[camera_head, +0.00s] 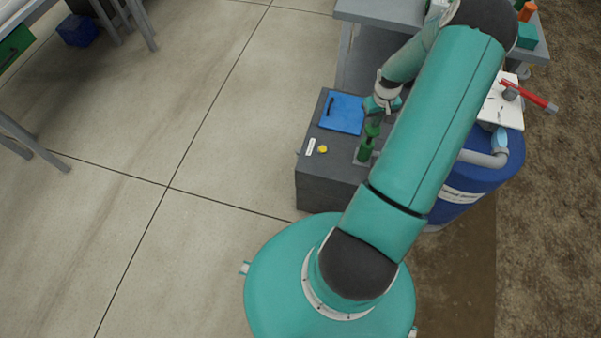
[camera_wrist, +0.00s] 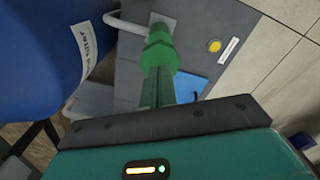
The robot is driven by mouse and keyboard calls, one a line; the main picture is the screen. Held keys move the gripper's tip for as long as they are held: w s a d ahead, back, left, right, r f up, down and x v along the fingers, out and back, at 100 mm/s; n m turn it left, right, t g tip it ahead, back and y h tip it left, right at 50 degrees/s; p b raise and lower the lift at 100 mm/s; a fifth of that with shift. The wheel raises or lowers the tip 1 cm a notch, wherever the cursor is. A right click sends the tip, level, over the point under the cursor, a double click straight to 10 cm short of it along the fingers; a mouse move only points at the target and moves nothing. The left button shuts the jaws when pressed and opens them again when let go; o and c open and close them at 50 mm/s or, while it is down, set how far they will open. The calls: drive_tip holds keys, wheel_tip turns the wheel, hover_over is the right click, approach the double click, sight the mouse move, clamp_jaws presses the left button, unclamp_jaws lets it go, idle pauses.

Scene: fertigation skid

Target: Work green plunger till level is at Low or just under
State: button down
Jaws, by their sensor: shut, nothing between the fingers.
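The green plunger (camera_head: 366,148) stands upright on top of the dark grey skid box (camera_head: 318,185). In the wrist view the green plunger (camera_wrist: 159,52) is straight ahead of my gripper. My gripper (camera_head: 374,119) is shut and empty, pointing down right at the plunger's top. I cannot tell whether the fingertips touch it. No level gauge or Low mark can be made out in either view; my arm hides part of the box and the tank side.
A blue tank (camera_head: 507,165) with a white lid and red-handled tool (camera_head: 530,95) stands right of the box. A blue panel (camera_head: 341,112) and yellow button (camera_head: 323,149) are on the box top. A grey pipe (camera_wrist: 122,22) runs beside the plunger.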

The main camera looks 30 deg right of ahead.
sight(372, 132)
drive_tip(key=shift+f, duration=3.65)
drive_tip(key=shift+r, duration=3.65)
drive_tip(key=shift+f, duration=3.65)
drive_tip(key=shift+r, duration=3.65)
